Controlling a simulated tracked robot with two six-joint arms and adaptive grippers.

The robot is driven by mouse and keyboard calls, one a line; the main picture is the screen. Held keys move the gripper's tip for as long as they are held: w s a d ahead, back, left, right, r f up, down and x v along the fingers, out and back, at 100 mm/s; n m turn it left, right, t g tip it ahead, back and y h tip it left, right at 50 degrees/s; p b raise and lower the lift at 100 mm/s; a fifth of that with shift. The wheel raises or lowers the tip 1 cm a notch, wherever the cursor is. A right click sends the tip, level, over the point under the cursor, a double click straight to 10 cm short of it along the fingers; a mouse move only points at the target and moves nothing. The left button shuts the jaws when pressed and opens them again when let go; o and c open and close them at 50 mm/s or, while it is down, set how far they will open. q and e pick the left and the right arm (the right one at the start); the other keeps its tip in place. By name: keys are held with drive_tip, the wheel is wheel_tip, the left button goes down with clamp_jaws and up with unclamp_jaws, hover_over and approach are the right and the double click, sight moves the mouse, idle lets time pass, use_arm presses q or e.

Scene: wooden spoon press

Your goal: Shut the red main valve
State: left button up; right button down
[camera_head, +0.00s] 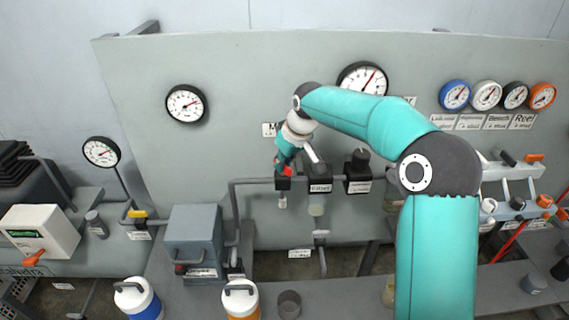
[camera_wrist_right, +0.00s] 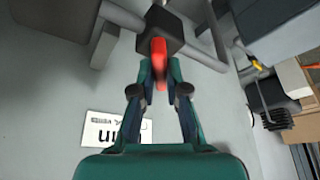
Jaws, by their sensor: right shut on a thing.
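The red main valve shows as a red lever (camera_head: 287,171) on a dark block on the grey pipe, left of the middle of the back panel in the head view. In the right wrist view the red lever (camera_wrist_right: 158,48) stands out from the dark valve block (camera_wrist_right: 168,22). My right gripper (camera_wrist_right: 159,78) has its fingertips closed on both sides of the lever. In the head view my right gripper (camera_head: 283,160) covers part of the lever. The label beside it (camera_wrist_right: 117,130) is partly hidden by the gripper. My left gripper is not in view.
Right of the valve stand a filter block (camera_head: 319,186) and another black-knobbed valve (camera_head: 359,172). A pressure gauge (camera_head: 363,79) is above, partly behind my right arm. A grey box (camera_head: 194,237) stands lower left, with lidded jugs (camera_head: 138,298) in front.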

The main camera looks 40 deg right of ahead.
drive_tip(key=m, duration=0.2)
drive_tip(key=m+h+b, duration=0.1)
drive_tip(key=m, duration=0.1)
drive_tip(key=shift+a+h+b, duration=0.1)
drive_tip(key=shift+h+b, duration=0.2)
drive_tip(key=shift+m+g+h+b, duration=0.3)
drive_tip(key=shift+m+h+b, duration=0.15)
drive_tip(key=shift+m, duration=1.15)
drive_tip(key=c, duration=1.2)
unclamp_jaws()
drive_tip(key=shift+r, duration=0.1)
